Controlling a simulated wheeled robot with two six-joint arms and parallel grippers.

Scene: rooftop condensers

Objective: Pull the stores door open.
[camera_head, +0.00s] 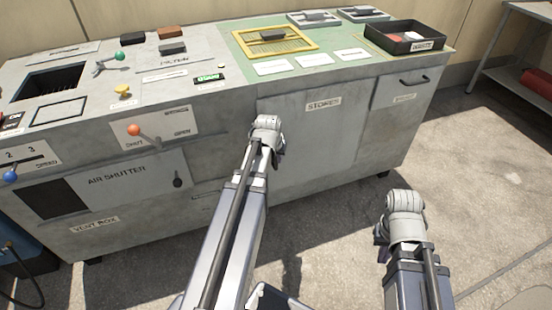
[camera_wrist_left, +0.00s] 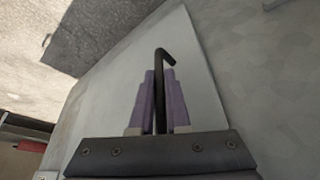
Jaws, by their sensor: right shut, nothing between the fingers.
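The stores door (camera_head: 322,150) is a grey panel labelled STORES on the front of the bench, and it looks flush with the front. In the left wrist view the pale door panel (camera_wrist_left: 205,75) has a black bar handle (camera_wrist_left: 161,62) with a bent end. The two purple fingers of my left gripper (camera_wrist_left: 160,75) stand on either side of the handle, closed up against it. In the head view my left wrist hides the handle and fingers. My right gripper (camera_head: 383,238) is shut and empty, low in front of the bench; its wrist mostly hides it.
A drawer or door with a black handle (camera_head: 413,81) is right of the stores door. The air shutter panel (camera_head: 125,178) and a red-knobbed lever (camera_head: 135,130) are to the left. A black tray (camera_head: 405,42) stands on top. The floor (camera_head: 480,170) to the right is clear.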

